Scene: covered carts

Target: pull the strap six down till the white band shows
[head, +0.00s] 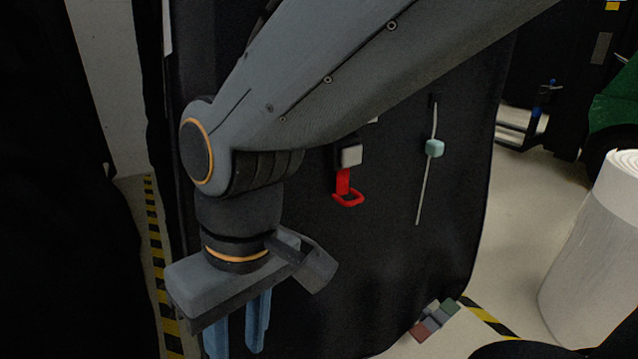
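A red strap (343,182) with a loop at its lower end hangs from a pale grey buckle (351,155) on the dark cover (390,270). Its upper part is hidden behind my arm. I see no number on it, and no white band shows on the red part in view. My gripper (237,335) is at the lower left, apart from the strap and lower than it. Its two blue fingers point down with a gap between them, and nothing shows in the gap. One fingertip reaches the bottom edge of the picture.
A pale cord (422,190) with a teal toggle (434,148) hangs right of the strap. Small coloured blocks (433,320) sit by the cover's lower right edge. A white roll (598,260) stands at the right. Another dark cover (50,180) fills the left.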

